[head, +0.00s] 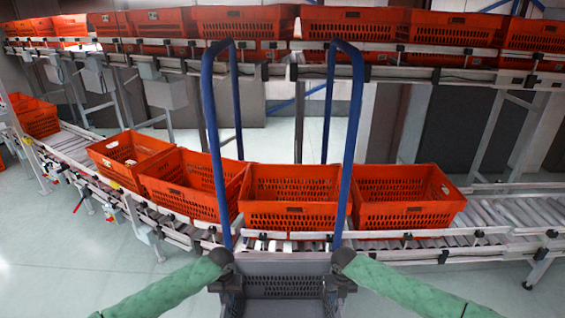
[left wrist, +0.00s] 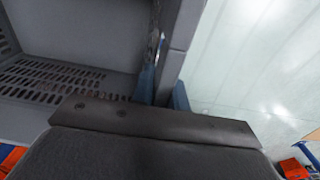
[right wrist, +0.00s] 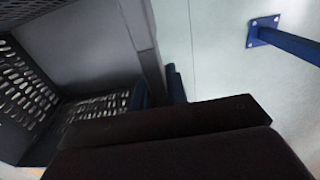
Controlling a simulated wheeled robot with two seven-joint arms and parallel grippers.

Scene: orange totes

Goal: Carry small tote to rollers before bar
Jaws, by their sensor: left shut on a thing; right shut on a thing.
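A small grey tote (head: 285,268) with slotted walls is held level between my two arms at the bottom middle of the head view. My left gripper (head: 222,262) is shut on its left side and my right gripper (head: 343,260) is shut on its right side. The tote's slotted inside shows in the left wrist view (left wrist: 60,80) and in the right wrist view (right wrist: 85,45). The rollers (head: 500,213) of the lower conveyor show at the right, clear of totes there. Which bar the task means I cannot tell.
Two blue upright hoops (head: 213,140) (head: 354,130) stand between me and the conveyor. Several orange totes (head: 290,197) line the lower conveyor, and more (head: 245,22) fill the upper one. A blue post foot (right wrist: 263,31) is on the floor. Open floor (head: 70,260) lies at left.

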